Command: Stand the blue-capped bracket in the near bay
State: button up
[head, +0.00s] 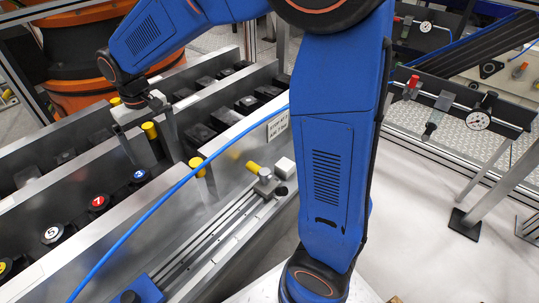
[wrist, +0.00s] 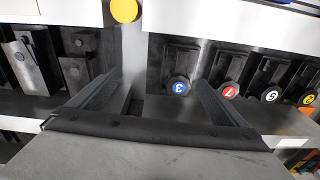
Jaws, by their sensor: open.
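The blue-capped bracket (head: 139,175) is a dark part with a blue round cap marked 3. It stands in a row of similar brackets in a metal rack. In the wrist view the blue cap (wrist: 180,86) shows between my fingertips, closer to the right one, with the fingers not touching it as far as I can see. My gripper (head: 154,160) hangs over the rack with its fingers apart and empty; it also shows in the wrist view (wrist: 160,80). Which compartment is the near bay I cannot tell for certain.
A red-capped bracket (head: 98,203) and a white-capped one (head: 53,233) stand left of the blue one. Metal divider walls (head: 225,172) and yellow knobs (head: 196,163) are close by. More dark parts (head: 203,133) fill the row behind. A blue cable crosses the view.

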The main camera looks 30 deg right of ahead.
jog(key=s+d+r+m+t, duration=0.1)
jog(key=s+d+r+t, duration=0.1)
jog(key=s+d, duration=0.9)
jog(key=s+d+r+m+t, duration=0.1)
jog(key=s+d+r+t, duration=0.1)
jog(key=s+d, duration=1)
jog(key=s, duration=0.4)
jog(key=shift+s+r+m, duration=0.2)
jog(key=shift+m, duration=0.1)
